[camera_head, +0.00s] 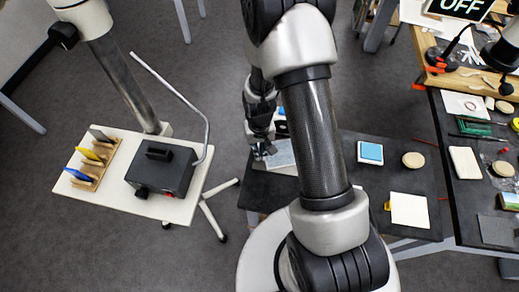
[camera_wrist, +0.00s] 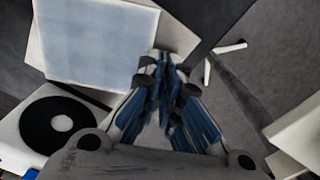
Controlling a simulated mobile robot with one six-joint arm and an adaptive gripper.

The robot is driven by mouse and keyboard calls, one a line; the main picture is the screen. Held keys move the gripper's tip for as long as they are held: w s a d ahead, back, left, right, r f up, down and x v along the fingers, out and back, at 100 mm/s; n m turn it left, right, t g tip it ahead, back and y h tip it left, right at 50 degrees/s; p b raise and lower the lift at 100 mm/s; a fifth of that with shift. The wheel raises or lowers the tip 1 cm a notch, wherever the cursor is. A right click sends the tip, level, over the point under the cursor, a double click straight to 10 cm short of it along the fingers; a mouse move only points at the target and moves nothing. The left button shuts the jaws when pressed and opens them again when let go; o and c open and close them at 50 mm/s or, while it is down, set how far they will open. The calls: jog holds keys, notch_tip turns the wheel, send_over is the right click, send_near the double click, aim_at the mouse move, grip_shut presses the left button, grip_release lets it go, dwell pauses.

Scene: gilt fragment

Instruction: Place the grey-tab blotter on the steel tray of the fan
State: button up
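A rack (camera_head: 95,163) on the white table at the left holds items with grey (camera_head: 101,135), yellow (camera_head: 90,155) and blue tabs; the grey one looks like the grey-tab blotter. My gripper (camera_head: 264,152) is over the dark table, beside a pale grey-blue plate (camera_head: 281,153) partly hidden by my arm. In the wrist view this plate (camera_wrist: 95,40) has a white border and lies next to a white block with a black ring (camera_wrist: 55,122), possibly the fan. My gripper's fingertips (camera_wrist: 161,62) meet, with nothing seen between them.
A dark box with a handle (camera_head: 162,168) stands on the white table (camera_head: 120,197). A blue pad (camera_head: 370,152), a round disc (camera_head: 413,160) and a white square (camera_head: 409,210) lie on the dark table right of my arm. A cluttered bench is at the far right.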

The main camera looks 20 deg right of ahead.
jog(key=o, duration=0.4)
jog(key=shift+r, duration=0.1)
jog(key=s+a+r+n+t+p, duration=0.1)
jog(key=s+r+p, duration=0.1)
jog(key=r, duration=1.2)
jog(key=s+a+r+t+p, duration=0.1)
jog(key=s+r, duration=0.2)
jog(key=r, duration=1.1)
jog(key=s+a+r+n+t, duration=0.1)
jog(key=s+a+r+t, duration=0.1)
jog(key=s+r, duration=0.8)
jog(key=shift+s+a+t, duration=0.15)
jog(key=shift+s+t, duration=0.15)
jog(key=shift+s, duration=0.95)
